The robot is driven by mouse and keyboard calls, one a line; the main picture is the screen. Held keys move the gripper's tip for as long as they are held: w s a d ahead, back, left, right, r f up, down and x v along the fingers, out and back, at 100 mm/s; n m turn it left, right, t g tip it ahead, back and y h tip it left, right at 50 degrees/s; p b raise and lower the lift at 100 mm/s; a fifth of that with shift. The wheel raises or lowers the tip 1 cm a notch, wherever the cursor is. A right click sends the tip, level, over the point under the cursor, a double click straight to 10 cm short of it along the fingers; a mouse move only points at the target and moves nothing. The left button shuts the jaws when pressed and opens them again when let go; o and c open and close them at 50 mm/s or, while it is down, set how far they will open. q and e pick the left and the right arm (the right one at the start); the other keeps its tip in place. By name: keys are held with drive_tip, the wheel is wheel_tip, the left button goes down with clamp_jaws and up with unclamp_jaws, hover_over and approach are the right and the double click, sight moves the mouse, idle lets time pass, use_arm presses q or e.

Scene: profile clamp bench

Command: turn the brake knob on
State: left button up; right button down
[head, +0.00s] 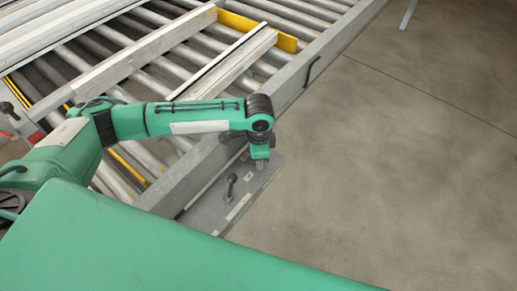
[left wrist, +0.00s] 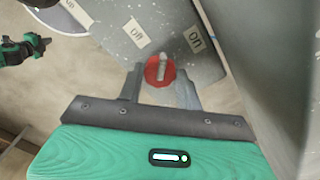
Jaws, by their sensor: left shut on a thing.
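The brake knob (left wrist: 162,73) is a red disc with a pale raised bar, on a grey panel in the left wrist view. Its bar points up the picture, between the "Off" label (left wrist: 137,33) and the "On" label (left wrist: 195,38). My left gripper (left wrist: 160,78) is shut on the knob, one finger on each side. In the head view my left gripper (head: 262,165) points down at the grey panel (head: 209,212) and hides the knob. My right gripper (left wrist: 43,43) shows small at the left of the left wrist view, away from the panel; its jaws are unclear.
A black-handled lever (head: 231,184) stands on the panel close to my left gripper. The roller conveyor (head: 190,60), with pale profiles (head: 225,65) across it, lies behind. A grey rail (head: 310,62) edges it. The floor (head: 420,140) at right is clear.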

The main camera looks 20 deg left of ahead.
use_arm(q)
drive_tip(key=m+p, duration=0.1)
drive_tip(key=m, duration=0.1)
drive_tip(key=m+p, duration=0.2)
drive_tip(key=shift+r+m, duration=0.2)
drive_tip(key=shift+m, duration=0.1)
drive_tip(key=shift+f+m+p, duration=0.1)
drive_tip(key=shift+m+p, duration=0.8)
drive_tip(key=shift+m, duration=1.1)
drive_tip(key=o, duration=1)
wheel_tip(320, 180, up, 14)
drive_tip(key=b, duration=0.3)
drive_tip(key=shift+f, duration=0.15)
